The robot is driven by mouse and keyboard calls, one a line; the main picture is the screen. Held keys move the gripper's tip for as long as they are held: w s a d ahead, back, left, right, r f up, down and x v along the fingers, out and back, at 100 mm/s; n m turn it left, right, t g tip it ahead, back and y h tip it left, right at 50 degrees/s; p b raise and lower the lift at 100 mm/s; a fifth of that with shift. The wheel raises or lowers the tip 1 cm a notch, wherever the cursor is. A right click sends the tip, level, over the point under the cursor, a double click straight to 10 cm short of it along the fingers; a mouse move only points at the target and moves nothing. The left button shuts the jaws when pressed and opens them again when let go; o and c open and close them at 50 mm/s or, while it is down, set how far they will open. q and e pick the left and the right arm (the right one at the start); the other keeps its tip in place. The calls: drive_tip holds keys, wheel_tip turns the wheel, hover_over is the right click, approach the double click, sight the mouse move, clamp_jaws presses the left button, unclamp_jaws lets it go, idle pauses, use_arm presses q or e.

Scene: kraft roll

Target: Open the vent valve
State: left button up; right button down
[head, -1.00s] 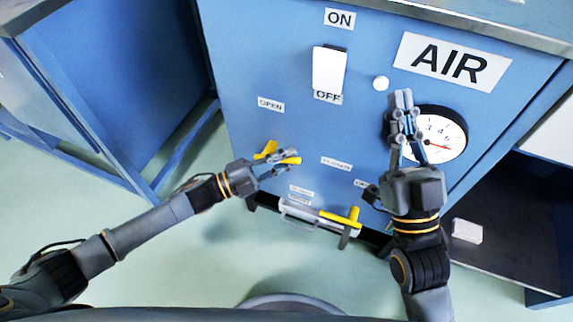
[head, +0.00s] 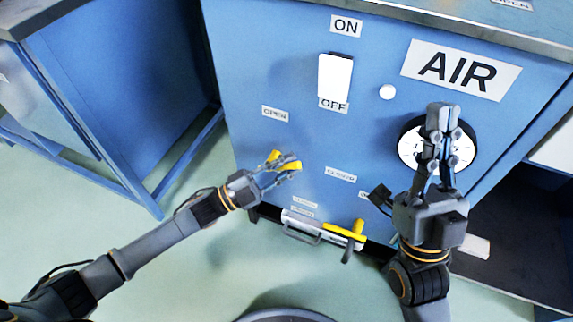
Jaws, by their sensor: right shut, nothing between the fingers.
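The vent valve is a yellow lever (head: 273,156) on the front of the blue cabinet, below the OPEN label (head: 274,113) and left of a small label that seems to read CLOSED (head: 341,174). My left gripper (head: 289,167) is at the lever, with its fingers on either side of the yellow handle's right part. I cannot tell whether they grip it. Part of the lever is hidden behind the fingers. My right gripper (head: 441,112) is shut and empty, pointing up in front of the gauge.
A round gauge (head: 408,147) sits under the AIR sign (head: 461,70), partly hidden by my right gripper. A white switch (head: 335,77) stands between ON and OFF labels. Low on the cabinet is a second yellow handle (head: 345,231). A white block (head: 476,247) lies at right.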

use_arm(q)
drive_tip(key=shift+o, duration=1.1)
drive_tip(key=v, duration=1.2)
drive_tip(key=shift+s, duration=0.1)
